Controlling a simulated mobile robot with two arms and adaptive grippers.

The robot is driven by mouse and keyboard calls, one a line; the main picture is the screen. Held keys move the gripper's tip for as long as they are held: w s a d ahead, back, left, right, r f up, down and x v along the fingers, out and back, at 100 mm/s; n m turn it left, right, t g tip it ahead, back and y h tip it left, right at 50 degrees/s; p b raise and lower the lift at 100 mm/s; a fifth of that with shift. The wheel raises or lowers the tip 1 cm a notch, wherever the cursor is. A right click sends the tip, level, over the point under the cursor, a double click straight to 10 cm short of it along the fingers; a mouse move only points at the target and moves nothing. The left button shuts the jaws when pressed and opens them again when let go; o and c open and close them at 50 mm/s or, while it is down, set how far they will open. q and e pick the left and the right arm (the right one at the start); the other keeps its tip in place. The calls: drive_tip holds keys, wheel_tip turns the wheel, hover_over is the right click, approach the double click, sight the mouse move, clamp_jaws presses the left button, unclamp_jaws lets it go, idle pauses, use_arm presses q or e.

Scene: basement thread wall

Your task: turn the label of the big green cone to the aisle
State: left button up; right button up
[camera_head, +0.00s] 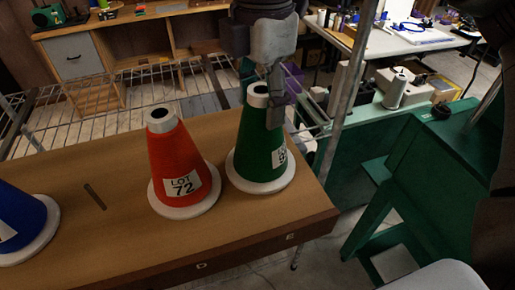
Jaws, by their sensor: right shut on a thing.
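The big green cone (254,148) stands upright on the brown board near its right end. It has a white base ring and a white top collar. Its white label (280,156) faces to the right and front, partly turned out of view, so its text reads only in part. My right gripper (266,103) reaches down from above and is shut on the top of the green cone, with a finger in front of the collar. My left gripper is not in view.
A red cone (178,160) with a "LOT 72" label stands close to the left of the green one. A blue cone (20,222) stands at the left edge. A wire rack (130,90) lies behind the board. Green machinery (400,180) stands to the right.

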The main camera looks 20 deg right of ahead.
drive_tip(key=m+b, duration=0.3)
drive_tip(key=m, duration=0.1)
drive_tip(key=shift+f+m, duration=0.15)
drive_tip(key=shift+m, duration=0.15)
drive_tip(key=shift+m+b, duration=0.6)
drive_tip(key=shift+b, duration=0.75)
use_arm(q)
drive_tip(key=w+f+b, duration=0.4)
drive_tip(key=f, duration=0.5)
use_arm(e)
drive_tip(key=shift+m, duration=0.8)
drive_tip(key=shift+b, duration=0.3)
drive_tip(key=shift+m+b, duration=0.4)
drive_tip(key=shift+b, duration=0.05)
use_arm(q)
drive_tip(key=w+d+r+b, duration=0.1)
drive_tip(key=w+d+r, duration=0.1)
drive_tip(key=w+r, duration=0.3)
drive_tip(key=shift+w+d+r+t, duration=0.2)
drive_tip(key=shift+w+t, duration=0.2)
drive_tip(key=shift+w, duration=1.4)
use_arm(e)
drive_tip(key=shift+r, duration=0.2)
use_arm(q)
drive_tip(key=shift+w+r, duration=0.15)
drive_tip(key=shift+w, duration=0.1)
use_arm(e)
drive_tip(key=shift+f, duration=0.1)
